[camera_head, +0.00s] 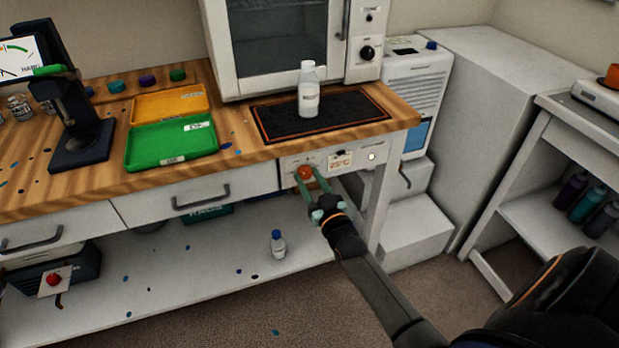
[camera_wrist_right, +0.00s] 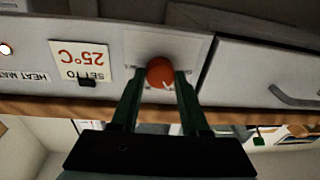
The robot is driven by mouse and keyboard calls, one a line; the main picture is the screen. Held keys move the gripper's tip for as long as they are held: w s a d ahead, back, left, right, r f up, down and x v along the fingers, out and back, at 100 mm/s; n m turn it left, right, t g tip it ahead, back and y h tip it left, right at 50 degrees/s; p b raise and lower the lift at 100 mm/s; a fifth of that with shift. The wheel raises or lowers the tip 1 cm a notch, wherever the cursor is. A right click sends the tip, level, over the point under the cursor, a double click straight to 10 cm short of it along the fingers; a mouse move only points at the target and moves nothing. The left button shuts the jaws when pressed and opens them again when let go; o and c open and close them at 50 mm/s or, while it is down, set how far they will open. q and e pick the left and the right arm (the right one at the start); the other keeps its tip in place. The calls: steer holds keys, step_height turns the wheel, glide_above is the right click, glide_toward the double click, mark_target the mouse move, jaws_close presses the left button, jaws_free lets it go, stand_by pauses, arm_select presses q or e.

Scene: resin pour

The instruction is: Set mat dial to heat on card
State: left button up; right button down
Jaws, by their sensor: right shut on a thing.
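The orange-red mat dial (camera_head: 305,172) sits on the white front panel below the bench top, under the heat mat. My right gripper (camera_head: 310,181) is shut on the dial; in the right wrist view the dial (camera_wrist_right: 160,72) is between its two green fingers (camera_wrist_right: 158,90). A white pointer mark shows on the dial's face. The card (camera_head: 340,160) is on the panel right of the dial; in the right wrist view the card (camera_wrist_right: 82,60) appears upside down and reads "SET TO 25°C". The heat mat (camera_head: 350,114) is black with an orange border. My left gripper is not in view.
A white bottle (camera_head: 309,100) stands on the mat before a cabinet oven (camera_head: 221,50). Green (camera_head: 150,160) and yellow (camera_head: 150,104) trays lie to the left. A drawer handle (camera_head: 200,198) juts out left of the panel. A small bottle (camera_head: 278,246) stands on the lower shelf.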

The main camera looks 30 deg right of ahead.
steer(key=shift+m, duration=0.7)
steer(key=c, duration=0.6)
jaws_free()
steer(key=shift+c, duration=0.2)
steer(key=shift+o, duration=1.2)
steer(key=shift+s, duration=0.1)
steer(key=s+a+f+p, duration=0.1)
steer(key=s+a, duration=0.1)
steer(key=s, duration=1)
steer(key=shift+f, duration=0.15)
steer(key=shift+a, duration=0.1)
